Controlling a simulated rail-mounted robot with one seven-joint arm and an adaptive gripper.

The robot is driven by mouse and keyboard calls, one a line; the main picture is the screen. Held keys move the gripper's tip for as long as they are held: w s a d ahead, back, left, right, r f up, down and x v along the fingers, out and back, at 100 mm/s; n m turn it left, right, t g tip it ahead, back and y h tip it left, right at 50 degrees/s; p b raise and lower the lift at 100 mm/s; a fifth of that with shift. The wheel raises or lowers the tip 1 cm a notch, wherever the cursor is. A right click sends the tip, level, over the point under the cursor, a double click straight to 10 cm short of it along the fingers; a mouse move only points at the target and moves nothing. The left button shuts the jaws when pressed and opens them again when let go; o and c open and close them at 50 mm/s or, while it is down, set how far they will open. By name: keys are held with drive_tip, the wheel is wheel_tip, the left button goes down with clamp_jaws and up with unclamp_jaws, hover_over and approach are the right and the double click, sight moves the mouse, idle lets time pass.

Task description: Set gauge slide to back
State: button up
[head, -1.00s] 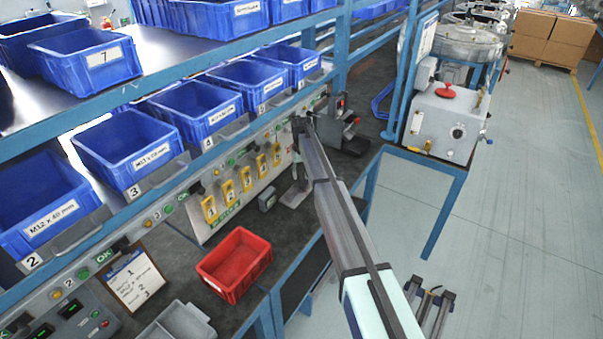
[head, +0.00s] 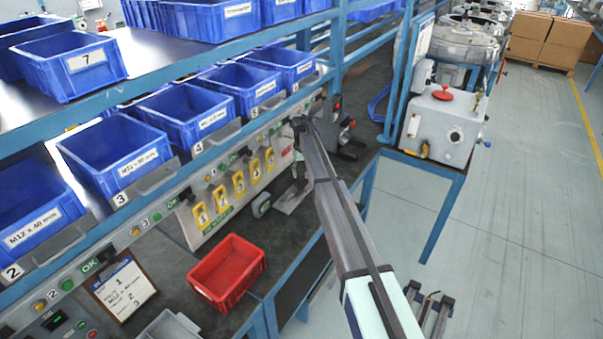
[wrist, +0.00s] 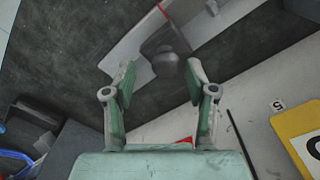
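The gauge appears to be the pale plate (wrist: 140,45) on the dark bench in the wrist view, with a red line near its top. A dark grey block with a rounded end (wrist: 166,55), likely its slide, sits on it. My gripper (wrist: 161,72) is open, with its fingers apart to the left and right of the block's near end. I cannot tell whether they touch it. In the head view the pale plate (head: 292,198) lies below the end of my arm, which hides part of this area.
A panel with yellow numbered holders (head: 239,184) stands left of the plate; its holder 5 shows in the wrist view (wrist: 300,140). A red bin (head: 228,270) sits nearer on the bench. Blue bins (head: 190,112) line the shelf above. A grey machine (head: 440,125) stands right.

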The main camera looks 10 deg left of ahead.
sight(302, 174)
drive_tip(key=shift+s+a, duration=0.1)
drive_tip(key=shift+s, duration=0.05)
wheel_tip(302, 174, up, 12)
idle(0.7)
